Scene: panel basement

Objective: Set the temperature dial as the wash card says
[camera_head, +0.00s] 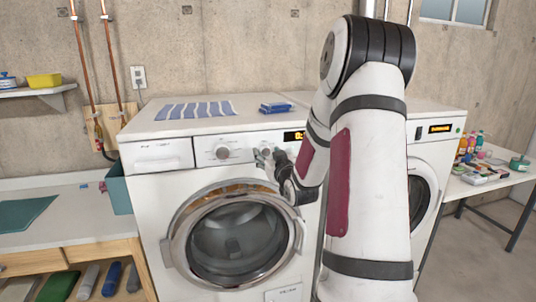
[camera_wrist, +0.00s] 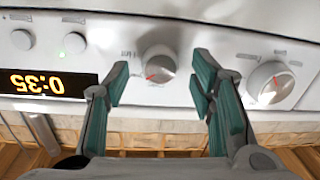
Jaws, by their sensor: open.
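The washing machine (camera_head: 230,215) stands in front of me with its round door closed. In the wrist view, which is upside down, a silver dial (camera_wrist: 158,63) with a red pointer mark sits between the fingertips of my gripper (camera_wrist: 160,78). My gripper is open, with a gap on each side of this dial. A larger dial (camera_wrist: 270,85) with a red mark is to the right; it also shows in the head view (camera_head: 222,153). In the head view my gripper (camera_head: 266,156) hides the dial between its fingers. The dial labels are too small to read. I cannot identify a wash card.
An upside-down display (camera_wrist: 47,83) reads 0:35, beside two round buttons (camera_wrist: 73,43). A striped cloth (camera_head: 196,109) and a blue folded item (camera_head: 277,107) lie on top. A second machine (camera_head: 432,150) stands at right, partly behind my arm. A workbench (camera_head: 60,225) is at left.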

